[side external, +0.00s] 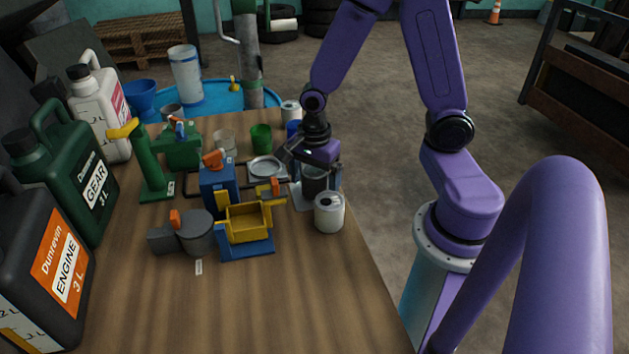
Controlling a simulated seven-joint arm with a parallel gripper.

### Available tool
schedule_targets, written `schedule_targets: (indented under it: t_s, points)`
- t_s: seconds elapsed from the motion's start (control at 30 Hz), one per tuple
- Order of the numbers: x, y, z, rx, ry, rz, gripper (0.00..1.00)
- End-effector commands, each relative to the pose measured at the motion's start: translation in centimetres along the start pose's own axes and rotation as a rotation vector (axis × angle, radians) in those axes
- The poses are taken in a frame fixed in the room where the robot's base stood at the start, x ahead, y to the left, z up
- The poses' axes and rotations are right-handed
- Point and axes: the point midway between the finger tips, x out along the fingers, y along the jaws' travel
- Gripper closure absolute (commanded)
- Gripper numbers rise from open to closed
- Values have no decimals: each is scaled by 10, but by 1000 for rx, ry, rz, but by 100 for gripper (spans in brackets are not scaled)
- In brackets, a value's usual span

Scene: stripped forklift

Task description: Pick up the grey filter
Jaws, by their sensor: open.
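A dark grey cylinder (314,183), which looks like the grey filter, stands near the right edge of the wooden bench, on or beside a pale flat piece (299,198). My gripper (312,170) is open and points down at this cylinder, with its fingers at or around the cylinder's upper part. I cannot tell whether the fingers touch it. A pale grey-white can (329,214) with a dark hole in its top stands just in front of it, close to the bench edge.
A blue-and-yellow stand (247,229) and a grey round part with an orange knob (196,232) are to the left. A round metal dish (266,168) and a green cup (261,138) lie behind. Large jugs (78,180) line the left side. The bench front (270,305) is clear.

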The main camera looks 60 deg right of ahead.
Motion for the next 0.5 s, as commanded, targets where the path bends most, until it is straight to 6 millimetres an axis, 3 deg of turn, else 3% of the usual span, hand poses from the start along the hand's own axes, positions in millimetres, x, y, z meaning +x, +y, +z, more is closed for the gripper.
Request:
schedule_targets:
  t_s: [0.07,0.3,0.5]
  points:
    - [0,0,0,0,0,0,7]
    - [0,0,0,0,0,0,76]
    - [0,0,0,0,0,0,76]
